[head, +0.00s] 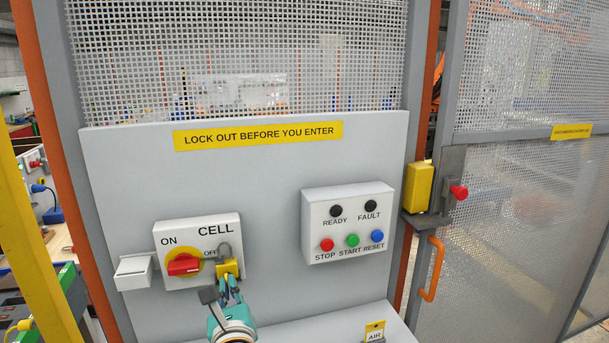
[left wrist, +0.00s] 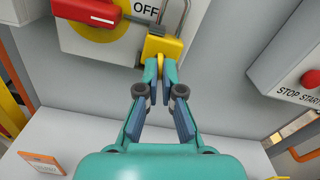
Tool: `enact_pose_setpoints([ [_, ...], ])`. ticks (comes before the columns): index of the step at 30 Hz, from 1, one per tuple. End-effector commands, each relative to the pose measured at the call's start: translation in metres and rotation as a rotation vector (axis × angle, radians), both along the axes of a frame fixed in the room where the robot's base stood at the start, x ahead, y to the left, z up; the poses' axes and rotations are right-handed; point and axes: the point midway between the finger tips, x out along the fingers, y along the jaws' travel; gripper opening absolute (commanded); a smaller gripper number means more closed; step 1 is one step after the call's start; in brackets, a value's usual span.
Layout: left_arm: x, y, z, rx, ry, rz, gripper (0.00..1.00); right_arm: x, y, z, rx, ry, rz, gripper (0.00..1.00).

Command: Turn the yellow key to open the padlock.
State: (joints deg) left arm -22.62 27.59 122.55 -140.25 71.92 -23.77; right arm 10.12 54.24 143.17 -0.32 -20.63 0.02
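The yellow padlock (head: 228,269) hangs by its grey shackle at the right of the red switch handle (head: 184,266) on the CELL box. The padlock also shows in the left wrist view (left wrist: 164,46), its shackle beside the OFF label. The yellow key (left wrist: 160,63) sticks out of the padlock's underside; only its rounded end shows between the fingertips. My left gripper (head: 230,281) comes up from below. In the left wrist view its teal fingertips (left wrist: 160,72) are closed on both sides of the key. My right gripper is not in view.
A button box (head: 348,223) stands out from the panel to the right. An open white holder (head: 134,272) is left of the CELL box (head: 198,226). A gate with an orange handle (head: 433,268) is farther right.

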Motion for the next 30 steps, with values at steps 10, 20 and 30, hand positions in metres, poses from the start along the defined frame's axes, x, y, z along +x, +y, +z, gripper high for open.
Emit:
enact_pose_setpoints([
  [10, 0.000, 0.001, 0.000, 0.226, 0.065, 0.003, 0.08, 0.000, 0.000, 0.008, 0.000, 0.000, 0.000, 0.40],
  [20, 0.000, 0.001, 0.000, 0.218, 0.063, 0.001, 0.35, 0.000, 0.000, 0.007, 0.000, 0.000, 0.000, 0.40],
  [30, -0.015, -0.005, 0.000, 0.217, 0.063, -0.002, 0.35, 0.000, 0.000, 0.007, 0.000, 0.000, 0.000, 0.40],
])
